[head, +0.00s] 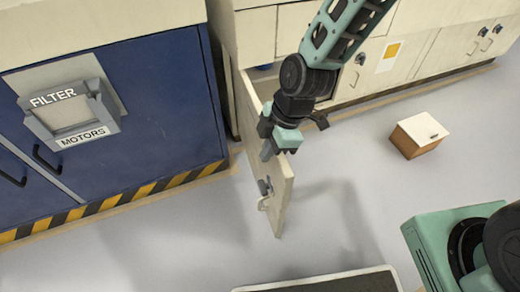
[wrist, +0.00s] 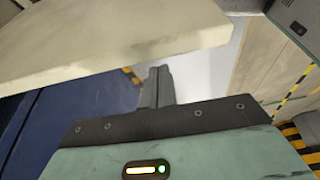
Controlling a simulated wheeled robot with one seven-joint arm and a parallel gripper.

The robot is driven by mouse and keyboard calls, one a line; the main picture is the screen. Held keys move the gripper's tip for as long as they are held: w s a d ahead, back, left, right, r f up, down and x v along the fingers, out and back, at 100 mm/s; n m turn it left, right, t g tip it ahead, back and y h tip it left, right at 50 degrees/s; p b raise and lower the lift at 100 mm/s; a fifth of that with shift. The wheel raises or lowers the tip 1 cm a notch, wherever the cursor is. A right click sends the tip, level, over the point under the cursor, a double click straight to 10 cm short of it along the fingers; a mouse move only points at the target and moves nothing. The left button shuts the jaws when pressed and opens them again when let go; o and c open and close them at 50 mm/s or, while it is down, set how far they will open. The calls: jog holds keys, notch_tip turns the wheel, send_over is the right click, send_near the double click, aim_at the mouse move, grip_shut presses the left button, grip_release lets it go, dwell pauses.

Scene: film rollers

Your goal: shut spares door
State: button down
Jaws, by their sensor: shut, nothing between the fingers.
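The cream spares door (head: 283,186) stands swung out from the cream cabinet in the head view, with a dark handle and latch near its free edge. My gripper (head: 268,152) is at the top of this door, close to its upper edge. Its fingers are shut with nothing between them. In the wrist view the shut fingers (wrist: 158,88) point away beneath a large pale panel, the door (wrist: 120,40), which fills the upper left. I cannot tell whether the fingers touch the door.
A blue cabinet (head: 150,100) labelled filter and motors stands at the left with a striped base. A small white-topped brown box (head: 418,135) lies on the floor at the right. A dark mat with a pale rim (head: 300,281) is at the bottom. Grey floor lies open around the door.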

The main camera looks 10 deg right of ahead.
jog(key=shift+w+d, duration=0.1)
jog(key=shift+d, duration=0.5)
jog(key=shift+d, duration=0.1)
